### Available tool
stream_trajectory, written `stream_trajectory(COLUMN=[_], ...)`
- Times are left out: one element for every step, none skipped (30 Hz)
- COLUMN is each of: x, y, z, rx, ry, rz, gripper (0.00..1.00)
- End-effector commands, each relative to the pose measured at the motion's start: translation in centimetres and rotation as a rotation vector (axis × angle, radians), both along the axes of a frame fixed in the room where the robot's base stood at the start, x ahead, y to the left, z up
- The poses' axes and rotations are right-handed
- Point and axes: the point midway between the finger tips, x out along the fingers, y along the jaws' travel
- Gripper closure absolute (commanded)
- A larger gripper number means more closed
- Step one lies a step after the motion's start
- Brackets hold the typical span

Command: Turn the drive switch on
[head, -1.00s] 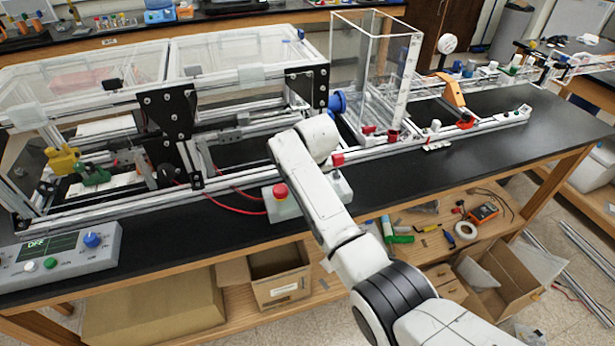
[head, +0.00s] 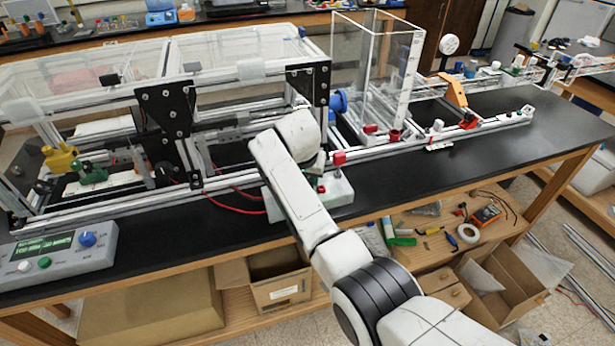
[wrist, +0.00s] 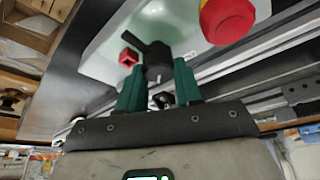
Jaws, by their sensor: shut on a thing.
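The drive switch is a black knob with a pointed lever (wrist: 152,56), on a pale control box (wrist: 185,28) in the wrist view. My gripper (wrist: 158,88) has its two green fingers on either side of the knob and is shut on it. The lever points to the upper left in that view. A big red mushroom button (wrist: 227,18) and a small red square piece (wrist: 129,57) sit on the same box. In the head view the box (head: 340,190) shows at the bench's front edge, partly behind my arm. The knob and fingers are hidden there.
A grey console (head: 65,262) with a lit green display, a blue knob and buttons stands at the left. The aluminium extrusion frame (head: 232,182) runs just behind the box. Red cables (head: 232,203) lie left of it. The black bench top at right (head: 480,140) is clear.

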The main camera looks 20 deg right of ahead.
Motion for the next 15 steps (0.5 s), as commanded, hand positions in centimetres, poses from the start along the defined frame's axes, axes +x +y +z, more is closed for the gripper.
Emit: stream_trajectory(x=[0.06,0.06,0.06,0.06,0.05,0.05,0.05,0.05,0.06,0.04,0.05,0.04,0.04,0.03,0.02], y=[0.04,0.04,0.04,0.04,0.03,0.03,0.03,0.03,0.02,0.02,0.02,0.01,0.01,0.01,0.00], z=[0.13,0.13,0.13,0.13,0.13,0.13,0.13,0.13,0.12,0.12,0.11,0.10,0.09,0.07,0.06], rx=[0.000,0.000,0.000,0.000,0.000,0.001,0.001,0.001,0.001,0.001,0.001,0.000,0.000,0.000,0.000], ry=[-0.002,-0.002,-0.002,-0.002,-0.002,-0.002,-0.002,-0.002,-0.002,-0.002,-0.002,-0.001,-0.001,-0.001,-0.001], rz=[-0.001,-0.001,-0.001,-0.001,-0.001,-0.001,-0.001,-0.001,-0.001,-0.001,-0.001,0.000,0.000,0.000,0.000], gripper=[0.96,0.96,0.96,0.96,0.96,0.96,0.96,0.96,0.61,0.59,0.56,0.52,0.49,0.46,0.42])
